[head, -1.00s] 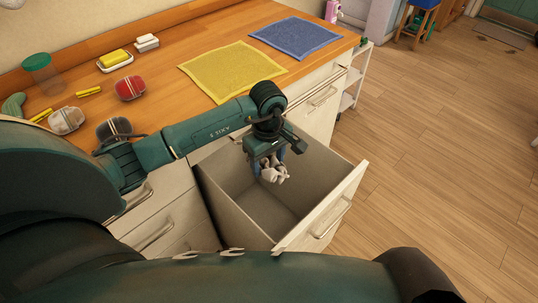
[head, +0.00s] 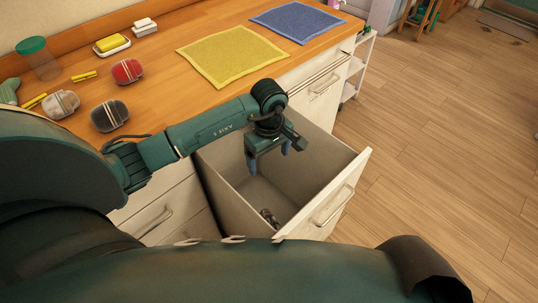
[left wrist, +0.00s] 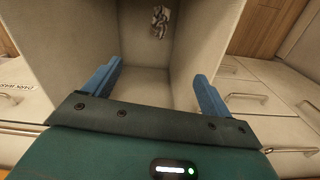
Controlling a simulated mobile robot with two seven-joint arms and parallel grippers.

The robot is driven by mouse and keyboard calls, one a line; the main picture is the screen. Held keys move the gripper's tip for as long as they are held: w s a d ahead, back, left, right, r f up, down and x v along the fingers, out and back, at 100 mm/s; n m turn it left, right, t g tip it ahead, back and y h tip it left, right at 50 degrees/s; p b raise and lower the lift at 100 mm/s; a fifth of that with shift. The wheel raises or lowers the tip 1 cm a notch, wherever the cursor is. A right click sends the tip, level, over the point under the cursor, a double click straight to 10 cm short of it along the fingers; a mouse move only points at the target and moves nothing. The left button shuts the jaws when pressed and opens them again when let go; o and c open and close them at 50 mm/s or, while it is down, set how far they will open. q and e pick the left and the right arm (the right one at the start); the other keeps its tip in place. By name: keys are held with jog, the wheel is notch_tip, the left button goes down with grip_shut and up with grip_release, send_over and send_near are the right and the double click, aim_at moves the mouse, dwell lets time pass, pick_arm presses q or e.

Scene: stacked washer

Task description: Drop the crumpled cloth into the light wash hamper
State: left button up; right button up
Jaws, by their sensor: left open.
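The crumpled cloth (head: 269,217) lies low inside the open pull-out hamper (head: 232,195), near its front wall, partly hidden by that wall. It looks grey and white. In the left wrist view the cloth (left wrist: 160,20) shows on the hamper's bottom, well beyond the fingers. My left gripper (head: 268,160) is over the hamper, open and empty, its blue fingers pointing down and apart from the cloth. The fingers also show spread in the left wrist view (left wrist: 158,75). No label on the open hamper is readable. My right gripper is not in view.
The wooden counter (head: 165,95) holds a yellow cloth (head: 232,55), a blue cloth (head: 298,22), several rolled bundles, a soap dish and a green-lidded cup (head: 40,60). Closed drawers with handles flank the hamper. A nearby front reads "DARK WASH" in the wrist view.

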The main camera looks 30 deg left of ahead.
pick_arm(q)
jog(key=shift+r, duration=0.1)
notch_tip(320, 180, up, 13)
jog(key=shift+b, duration=0.3)
jog(key=shift+d, duration=0.1)
dwell(0.7)
